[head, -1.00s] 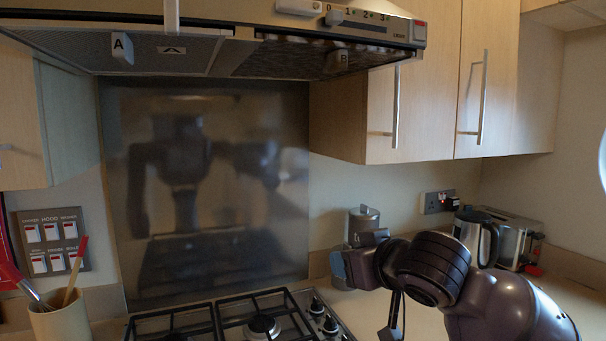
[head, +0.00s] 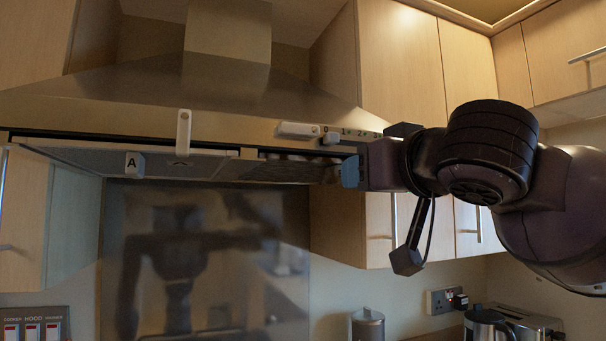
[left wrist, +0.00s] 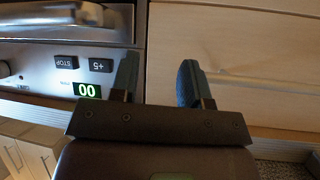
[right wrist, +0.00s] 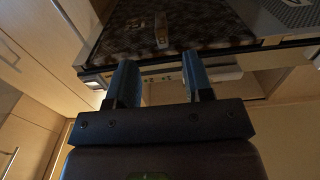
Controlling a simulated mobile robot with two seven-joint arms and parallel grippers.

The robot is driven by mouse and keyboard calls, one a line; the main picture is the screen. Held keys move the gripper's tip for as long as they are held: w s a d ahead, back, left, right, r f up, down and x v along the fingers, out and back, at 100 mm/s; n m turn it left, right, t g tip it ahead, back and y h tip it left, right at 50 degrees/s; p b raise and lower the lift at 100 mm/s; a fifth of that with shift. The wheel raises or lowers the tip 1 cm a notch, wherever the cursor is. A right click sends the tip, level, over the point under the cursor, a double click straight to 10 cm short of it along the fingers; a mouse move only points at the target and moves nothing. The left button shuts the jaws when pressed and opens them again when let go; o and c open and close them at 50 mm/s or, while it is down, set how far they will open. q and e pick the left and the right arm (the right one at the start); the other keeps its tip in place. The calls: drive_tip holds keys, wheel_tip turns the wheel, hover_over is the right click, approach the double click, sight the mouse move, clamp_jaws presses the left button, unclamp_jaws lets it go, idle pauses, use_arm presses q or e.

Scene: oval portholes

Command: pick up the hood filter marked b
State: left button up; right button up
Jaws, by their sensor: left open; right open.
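The hood filter marked B (head: 280,171) is the darker panel on the right of the hood's underside in the head view. Its letter is not readable there, behind my right gripper (head: 350,172). In the right wrist view a dark filter panel (right wrist: 205,22) with a small pale tab (right wrist: 161,30) lies beyond the open fingers of my right gripper (right wrist: 159,72). No contact shows, and nothing is between the fingers. The hood filter marked A (head: 85,157) is the lighter panel on the left, with its lettered tab (head: 134,163). My left gripper (left wrist: 158,72) is open and empty, facing drawer fronts.
Wall cupboards (head: 400,60) stand close on the right. A kettle (head: 487,325) and canister (head: 367,325) stand below. The oven panel (left wrist: 60,70) shows beside my left gripper.

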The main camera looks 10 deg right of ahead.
sight(334, 184)
drive_tip(key=w, duration=0.3)
drive_tip(key=w+a, duration=0.1)
drive_tip(key=w, duration=0.2)
drive_tip(key=w+a+p, duration=0.1)
drive_tip(key=w, duration=0.2)
drive_tip(key=shift+w+r, duration=0.1)
drive_tip(key=shift+w, duration=0.55)
clamp_jaws()
